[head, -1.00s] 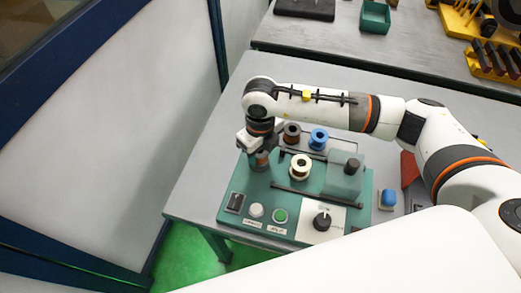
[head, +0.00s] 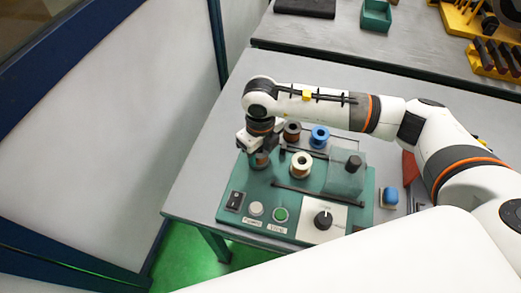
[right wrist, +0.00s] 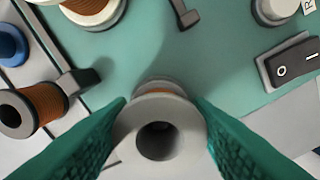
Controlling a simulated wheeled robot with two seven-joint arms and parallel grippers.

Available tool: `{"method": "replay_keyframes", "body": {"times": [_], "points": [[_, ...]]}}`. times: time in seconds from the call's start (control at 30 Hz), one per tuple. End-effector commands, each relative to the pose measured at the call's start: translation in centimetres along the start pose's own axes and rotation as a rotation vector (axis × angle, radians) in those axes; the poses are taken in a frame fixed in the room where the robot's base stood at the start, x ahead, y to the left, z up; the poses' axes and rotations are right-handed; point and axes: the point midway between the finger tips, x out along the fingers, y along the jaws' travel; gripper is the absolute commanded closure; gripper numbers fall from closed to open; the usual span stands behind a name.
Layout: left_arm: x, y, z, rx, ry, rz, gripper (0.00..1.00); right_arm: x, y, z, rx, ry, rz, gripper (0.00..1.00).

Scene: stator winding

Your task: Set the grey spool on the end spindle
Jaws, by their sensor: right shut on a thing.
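The grey spool (right wrist: 185,137) with copper-brown wire is between the green finger pads of my right gripper (right wrist: 160,108), which is shut on it. Its round end with a dark bore faces the wrist camera. In the head view the spool (head: 261,161) is at the left end of the green winding unit (head: 262,190), under my right gripper (head: 257,150). The end spindle is hidden by the spool and gripper, so I cannot tell whether the spool is around it or above it. My left gripper is not in view.
A clear cover with a dark knob (head: 353,163) is farther right. A black rocker switch (head: 234,200) and buttons line the front.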

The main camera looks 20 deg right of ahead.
Motion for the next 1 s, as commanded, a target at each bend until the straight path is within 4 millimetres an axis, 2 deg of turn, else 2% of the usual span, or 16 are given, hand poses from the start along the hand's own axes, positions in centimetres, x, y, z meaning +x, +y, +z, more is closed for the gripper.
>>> {"method": "replay_keyframes", "body": {"times": [0.47, 0.5, 0.63, 0.67, 0.83, 0.93, 1.0], "points": [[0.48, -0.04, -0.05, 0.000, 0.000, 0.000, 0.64, -0.02, 0.01, 0.00, 0.000, 0.000, 0.000, 0.77], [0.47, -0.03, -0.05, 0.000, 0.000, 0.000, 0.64, -0.02, 0.01, -0.01, 0.000, 0.000, 0.000, 0.53], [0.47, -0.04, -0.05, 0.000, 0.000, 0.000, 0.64, -0.01, 0.01, 0.00, 0.000, 0.000, 0.000, 0.31], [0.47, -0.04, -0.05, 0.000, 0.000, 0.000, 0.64, -0.01, 0.00, -0.01, 0.000, 0.000, 0.000, 0.29], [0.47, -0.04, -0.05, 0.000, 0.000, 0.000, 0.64, 0.00, 0.00, 0.00, 0.000, 0.000, 0.000, 0.29], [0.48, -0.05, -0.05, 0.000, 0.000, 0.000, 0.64, 0.01, 0.00, 0.00, 0.000, 0.000, 0.000, 0.18], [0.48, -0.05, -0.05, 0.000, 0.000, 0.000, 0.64, 0.02, 0.00, 0.00, 0.000, 0.000, 0.000, 0.18]]}}
